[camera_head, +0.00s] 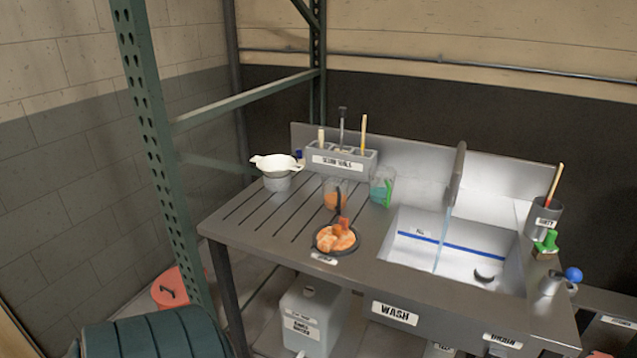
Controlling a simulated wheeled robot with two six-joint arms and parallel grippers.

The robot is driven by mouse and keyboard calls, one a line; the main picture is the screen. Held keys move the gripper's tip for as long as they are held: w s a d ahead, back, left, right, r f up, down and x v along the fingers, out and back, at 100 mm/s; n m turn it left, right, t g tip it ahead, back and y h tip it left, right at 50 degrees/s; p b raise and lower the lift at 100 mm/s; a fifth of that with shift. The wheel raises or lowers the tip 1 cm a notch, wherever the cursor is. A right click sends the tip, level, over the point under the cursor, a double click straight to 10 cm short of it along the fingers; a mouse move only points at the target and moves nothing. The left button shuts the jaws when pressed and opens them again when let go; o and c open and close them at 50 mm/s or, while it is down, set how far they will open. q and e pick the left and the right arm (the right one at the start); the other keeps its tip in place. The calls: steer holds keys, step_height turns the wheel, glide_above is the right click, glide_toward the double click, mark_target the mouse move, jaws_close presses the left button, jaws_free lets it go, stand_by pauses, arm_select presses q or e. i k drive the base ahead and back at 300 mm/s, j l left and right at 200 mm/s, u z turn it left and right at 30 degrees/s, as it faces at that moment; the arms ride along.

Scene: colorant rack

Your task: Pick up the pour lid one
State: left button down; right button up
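A white, shallow piece with small spout-like tabs (275,162), which looks like the pour lid, sits on top of a short grey round container (277,181). They stand at the back left of the slotted steel drainboard (236,215). I cannot tell whether the white piece is fastened or just resting there. Neither of my grippers is in the head view, so their state is hidden.
A grey tool holder (343,162) stands behind, with jars of orange (334,195) and teal liquid (382,187) nearby. An orange-filled dish (336,239) sits at the front edge. The sink (455,250) is right; a green rack post (157,150) rises left.

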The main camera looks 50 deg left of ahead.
mark_target(334, 238)
steer(key=k+j+u, duration=0.15)
steer(key=u, duration=1.3)
steer(key=z, duration=1.25)
steer(key=u, duration=1.25)
